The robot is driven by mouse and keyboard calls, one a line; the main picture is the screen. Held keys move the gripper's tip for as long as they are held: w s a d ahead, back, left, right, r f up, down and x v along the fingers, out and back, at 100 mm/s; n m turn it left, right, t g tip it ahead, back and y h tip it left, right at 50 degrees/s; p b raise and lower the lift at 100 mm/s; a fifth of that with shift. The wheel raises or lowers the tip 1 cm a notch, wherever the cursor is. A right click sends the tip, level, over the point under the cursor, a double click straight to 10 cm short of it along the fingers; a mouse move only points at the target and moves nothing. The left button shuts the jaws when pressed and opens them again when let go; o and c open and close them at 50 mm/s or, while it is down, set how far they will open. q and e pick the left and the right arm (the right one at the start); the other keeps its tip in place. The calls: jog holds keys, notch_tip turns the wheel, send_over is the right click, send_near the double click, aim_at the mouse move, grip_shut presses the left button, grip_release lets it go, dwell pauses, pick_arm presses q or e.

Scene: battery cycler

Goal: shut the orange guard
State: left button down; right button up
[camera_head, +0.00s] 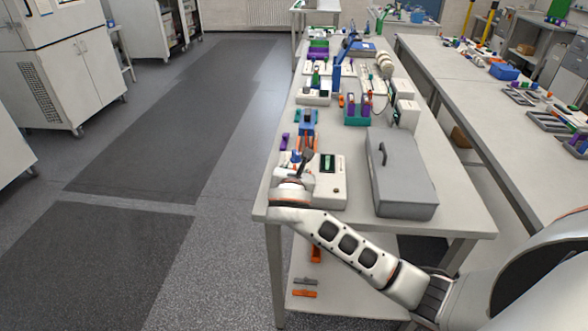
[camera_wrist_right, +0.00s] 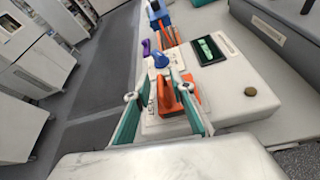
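The orange guard (camera_wrist_right: 186,97) is on a white cycler (camera_wrist_right: 235,90) in the right wrist view. One orange part stands up from the device; I cannot tell how far the guard is swung. My right gripper (camera_wrist_right: 164,84) is open, its two green-sided fingers on either side of the guard, with no clear contact. In the head view, the cycler (camera_head: 330,190) sits at the near left of the bench, and my right gripper (camera_head: 304,160) is over its left part, hiding the guard. My left gripper is not in view.
A dark display (camera_wrist_right: 217,49), a blue knob (camera_wrist_right: 161,61) and a brown round button (camera_wrist_right: 250,91) are on or beside the cycler. A grey case (camera_head: 405,175) stands just right of it. Several coloured parts and devices crowd the bench (camera_head: 455,208) farther back.

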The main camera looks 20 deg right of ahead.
jog(key=v, duration=1.2)
jog(key=s+a+f+m+g+y, duration=0.1)
jog(key=s+f+m+y, duration=0.15)
jog(key=f, duration=0.45)
jog(key=s+a+f+m+y, duration=0.1)
jog(key=a+f+m, duration=0.15)
jog(key=f, duration=0.35)
jog(key=s+a+f+m+g+y, duration=0.1)
jog(key=s+f+m+y, duration=0.1)
jog(key=f+m, duration=0.35)
jog(key=s+d+f+m+y, duration=0.2)
jog(key=s+f+m, duration=1.2)
jog(key=s+f, duration=0.1)
jog(key=shift+s+d+y, duration=0.35)
jog(key=shift+s+d, duration=0.05)
jog(key=shift+s, duration=0.2)
